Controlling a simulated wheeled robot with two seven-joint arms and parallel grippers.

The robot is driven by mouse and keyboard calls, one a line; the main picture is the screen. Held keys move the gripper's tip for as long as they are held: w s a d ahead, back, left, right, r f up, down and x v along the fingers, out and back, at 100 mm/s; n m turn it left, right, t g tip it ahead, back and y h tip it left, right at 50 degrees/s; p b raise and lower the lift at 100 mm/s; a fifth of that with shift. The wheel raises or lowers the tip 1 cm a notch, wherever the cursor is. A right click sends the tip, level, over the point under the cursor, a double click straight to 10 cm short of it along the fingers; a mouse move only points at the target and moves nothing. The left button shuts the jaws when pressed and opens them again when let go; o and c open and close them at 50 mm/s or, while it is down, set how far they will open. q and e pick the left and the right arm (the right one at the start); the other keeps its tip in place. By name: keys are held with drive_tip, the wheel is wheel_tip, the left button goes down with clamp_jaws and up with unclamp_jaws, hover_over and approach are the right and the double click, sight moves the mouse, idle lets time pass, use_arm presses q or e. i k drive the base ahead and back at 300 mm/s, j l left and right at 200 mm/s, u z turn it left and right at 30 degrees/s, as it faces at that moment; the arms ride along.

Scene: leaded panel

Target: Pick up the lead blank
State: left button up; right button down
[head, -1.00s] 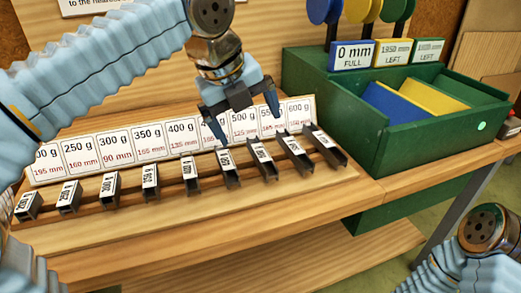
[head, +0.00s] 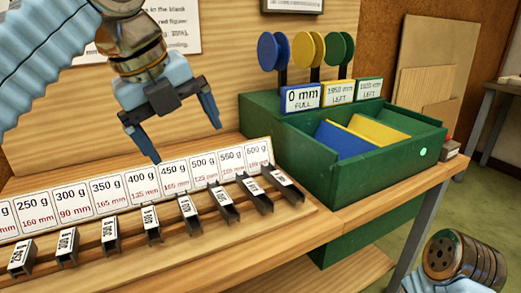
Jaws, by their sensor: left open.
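Several lead blanks, short dark channels with white labels, lie in a row on a wooden rack (head: 300,214). My left gripper (head: 186,142) is open and empty. Its fingertips show in front of the board and above the 400 g to 500 g cards, apart from the blanks. My right gripper is outside the view; only part of my right arm shows at the lower right.
A row of weight cards (head: 141,188) stands behind the blanks. A green box (head: 385,172) with blue and yellow pieces stands to the right, with coloured discs (head: 305,48) and number signs (head: 302,97) behind it. The bench front is clear.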

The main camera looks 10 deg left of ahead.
sight(226, 205)
drive_tip(key=k+l, duration=0.25)
drive_tip(key=k, duration=0.2)
drive_tip(key=k+l, duration=0.25)
drive_tip(key=k, duration=0.15)
